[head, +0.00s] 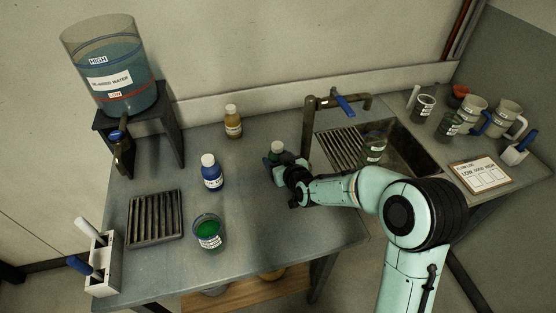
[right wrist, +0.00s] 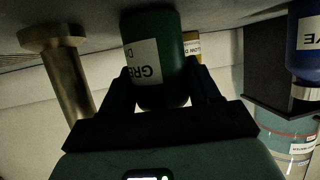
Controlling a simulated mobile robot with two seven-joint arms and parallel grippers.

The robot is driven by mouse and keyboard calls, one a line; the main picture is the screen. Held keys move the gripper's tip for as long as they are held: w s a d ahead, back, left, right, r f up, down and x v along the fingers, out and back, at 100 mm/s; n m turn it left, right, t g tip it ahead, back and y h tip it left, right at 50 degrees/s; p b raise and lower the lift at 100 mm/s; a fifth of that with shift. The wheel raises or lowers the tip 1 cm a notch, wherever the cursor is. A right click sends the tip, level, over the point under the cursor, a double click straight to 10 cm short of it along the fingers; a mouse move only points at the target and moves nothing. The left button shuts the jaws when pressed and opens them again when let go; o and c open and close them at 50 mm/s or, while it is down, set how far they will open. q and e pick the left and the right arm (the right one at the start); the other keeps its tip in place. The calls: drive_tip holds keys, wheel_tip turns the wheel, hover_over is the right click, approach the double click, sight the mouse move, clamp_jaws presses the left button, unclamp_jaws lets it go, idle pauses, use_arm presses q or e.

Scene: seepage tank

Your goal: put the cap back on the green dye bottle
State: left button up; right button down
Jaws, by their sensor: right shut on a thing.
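The green dye bottle (head: 276,157) stands upright on the grey bench, left of the sink. A pale top shows on it in the head view, but I cannot tell whether that is its cap or a bare neck. My right gripper (head: 284,174) is shut on the bottle from the near side. In the right wrist view, which is upside down, the fingers (right wrist: 165,95) grip the green bottle (right wrist: 152,50) around its body, with its label partly in sight. Its top end is hidden there by the gripper. My left gripper is not in view.
A blue bottle (head: 211,173) and a yellow bottle (head: 233,124) stand to the left with white caps. A cup of green liquid (head: 208,233) sits near the front edge. A tap (head: 318,103) and sink (head: 405,152) are close on the right.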

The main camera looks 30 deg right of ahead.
drive_tip(key=shift+f, duration=0.1)
drive_tip(key=shift+c, duration=1.2)
unclamp_jaws()
drive_tip(key=shift+s+r, duration=0.2)
drive_tip(key=shift+r, duration=0.1)
drive_tip(key=d+v, duration=0.1)
drive_tip(key=v, duration=1)
drive_tip(key=shift+s+a+b, duration=0.3)
drive_tip(key=shift+a+b, duration=0.1)
drive_tip(key=shift+a, duration=0.1)
